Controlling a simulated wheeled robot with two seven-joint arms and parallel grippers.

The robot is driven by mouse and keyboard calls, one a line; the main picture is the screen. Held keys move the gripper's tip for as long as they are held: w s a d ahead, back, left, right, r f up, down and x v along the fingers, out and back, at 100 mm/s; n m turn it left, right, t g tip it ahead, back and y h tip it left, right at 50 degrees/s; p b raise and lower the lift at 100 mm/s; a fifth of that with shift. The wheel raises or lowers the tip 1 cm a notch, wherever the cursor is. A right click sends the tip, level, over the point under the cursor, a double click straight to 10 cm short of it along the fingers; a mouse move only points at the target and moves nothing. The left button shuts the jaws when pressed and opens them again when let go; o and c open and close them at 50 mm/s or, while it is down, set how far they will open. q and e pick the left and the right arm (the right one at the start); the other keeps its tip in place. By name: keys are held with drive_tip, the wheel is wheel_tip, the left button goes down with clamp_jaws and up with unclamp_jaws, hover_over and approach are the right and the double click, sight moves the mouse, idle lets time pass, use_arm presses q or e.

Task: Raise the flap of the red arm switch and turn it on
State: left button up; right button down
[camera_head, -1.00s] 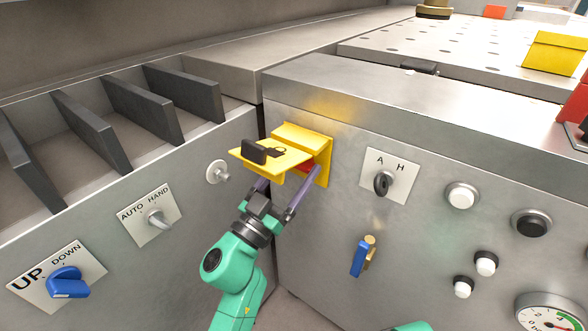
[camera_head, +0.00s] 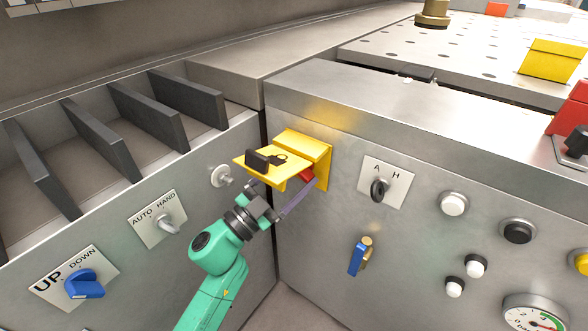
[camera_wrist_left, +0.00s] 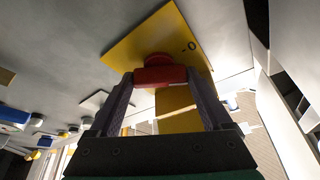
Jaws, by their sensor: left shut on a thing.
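The yellow flap (camera_head: 272,163) of the red arm switch (camera_head: 307,174) is raised and sticks out roughly level from its yellow housing (camera_head: 319,152). A dark handle sits on top of the flap. My left gripper (camera_head: 306,184) is below the flap, shut on the red switch. In the left wrist view the red switch (camera_wrist_left: 160,76) lies between the two fingertips (camera_wrist_left: 160,82), in front of the yellow plate (camera_wrist_left: 150,40) with a "0" mark. The flap hides part of the switch in the head view. My right gripper is not in view.
An A/H selector (camera_head: 379,189), a blue key (camera_head: 358,258) and several buttons lie right of the housing. A white knob (camera_head: 222,176), an AUTO/HAND selector (camera_head: 165,225) and a blue UP/DOWN knob (camera_head: 84,284) are to the left. Open space lies in front of the panels.

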use_arm(q)
drive_tip(key=shift+f+m+g, duration=0.1)
drive_tip(key=shift+m+g, duration=0.3)
drive_tip(key=shift+m, duration=0.1)
drive_tip(key=o, duration=1.2)
drive_tip(key=shift+c, duration=0.2)
drive_tip(key=v, duration=1.2)
drive_tip(key=shift+f, duration=0.15)
